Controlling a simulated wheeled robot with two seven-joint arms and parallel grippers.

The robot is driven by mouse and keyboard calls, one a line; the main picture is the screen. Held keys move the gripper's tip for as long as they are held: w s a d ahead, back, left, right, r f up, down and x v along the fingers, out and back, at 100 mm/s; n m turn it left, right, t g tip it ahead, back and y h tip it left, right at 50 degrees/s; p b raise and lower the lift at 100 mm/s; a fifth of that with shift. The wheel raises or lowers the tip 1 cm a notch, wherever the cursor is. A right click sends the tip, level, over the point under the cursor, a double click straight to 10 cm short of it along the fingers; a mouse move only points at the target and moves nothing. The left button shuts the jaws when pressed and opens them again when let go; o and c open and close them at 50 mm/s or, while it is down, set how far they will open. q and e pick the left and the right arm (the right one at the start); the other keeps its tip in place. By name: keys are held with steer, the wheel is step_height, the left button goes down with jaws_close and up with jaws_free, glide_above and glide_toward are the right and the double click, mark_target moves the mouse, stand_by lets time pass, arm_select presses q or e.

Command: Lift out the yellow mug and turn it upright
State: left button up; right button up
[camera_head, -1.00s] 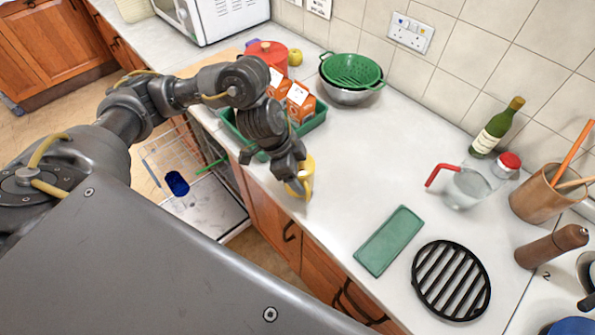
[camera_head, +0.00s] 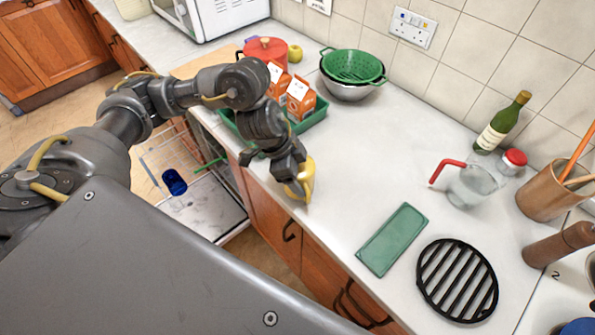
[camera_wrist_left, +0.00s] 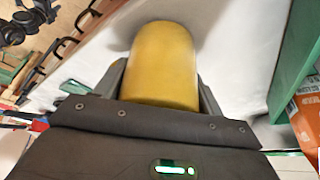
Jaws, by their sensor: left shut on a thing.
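The yellow mug (camera_head: 307,178) is at the front edge of the white counter, just right of the green tray. My left gripper (camera_head: 296,184) is shut on it. In the left wrist view the mug (camera_wrist_left: 163,65) fills the space between the two fingers of my left gripper (camera_wrist_left: 160,85), with the pale counter beyond it. The gripper hides part of the mug in the head view, and I cannot tell whether its base touches the counter. My right gripper is not in view.
A green tray (camera_head: 312,121) with orange cartons (camera_head: 300,101) stands close behind the gripper. The open dishwasher (camera_head: 205,205) is below. The counter's middle is clear.

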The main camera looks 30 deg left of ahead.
arm_select(q)
steer(key=shift+f, duration=0.3)
steer(key=o, duration=1.3)
steer(key=shift+c, duration=0.2)
steer(key=v, duration=1.1)
